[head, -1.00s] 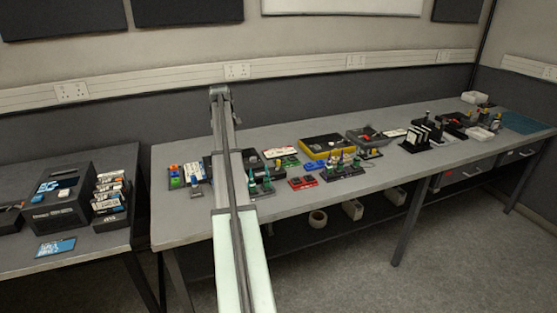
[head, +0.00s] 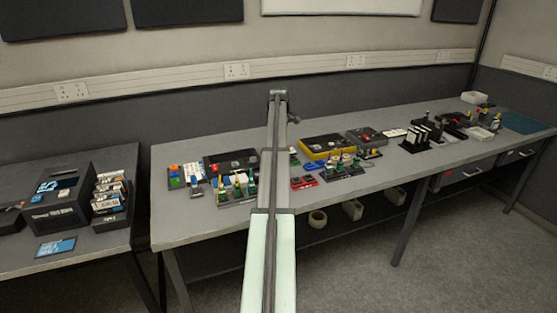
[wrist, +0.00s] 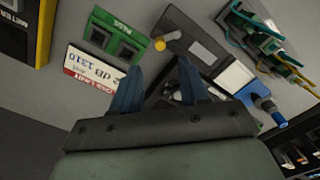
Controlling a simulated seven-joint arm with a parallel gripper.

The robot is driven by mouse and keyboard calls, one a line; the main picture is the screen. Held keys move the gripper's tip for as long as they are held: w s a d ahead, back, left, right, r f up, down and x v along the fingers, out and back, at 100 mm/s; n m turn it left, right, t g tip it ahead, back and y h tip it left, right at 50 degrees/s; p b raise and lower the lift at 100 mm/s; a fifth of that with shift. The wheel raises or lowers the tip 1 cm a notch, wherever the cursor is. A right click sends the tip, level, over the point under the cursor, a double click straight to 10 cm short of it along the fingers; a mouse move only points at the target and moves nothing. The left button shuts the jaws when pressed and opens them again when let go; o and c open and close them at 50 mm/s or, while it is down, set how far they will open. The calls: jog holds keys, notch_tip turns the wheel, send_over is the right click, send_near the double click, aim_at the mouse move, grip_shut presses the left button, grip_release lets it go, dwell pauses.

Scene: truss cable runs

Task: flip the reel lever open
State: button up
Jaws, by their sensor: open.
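In the wrist view, my gripper (wrist: 158,82) has its two dark blue fingers spread, with nothing held between them. Past the fingertips lies a dark grey flat unit (wrist: 187,40). A short pale stub with a yellow end (wrist: 160,44) sits at the edge of this unit. It may be the reel lever, but I cannot tell for sure. The fingers hide part of the ground below it. In the head view, a dark unit (head: 230,162) stands on the bench left of my arm; I cannot make out a lever there, and my gripper is hidden.
In the wrist view, a green block (wrist: 117,38), a white-and-red label card (wrist: 92,68) and a yellow-edged box (wrist: 42,30) lie left. A blue-handled piece (wrist: 267,106) and a wired board (wrist: 268,45) lie right. The bench's front strip (head: 195,232) is clear.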

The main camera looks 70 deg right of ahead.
notch_tip(320, 180, down, 9)
dwell(0.4)
grip_shut()
dwell(0.5)
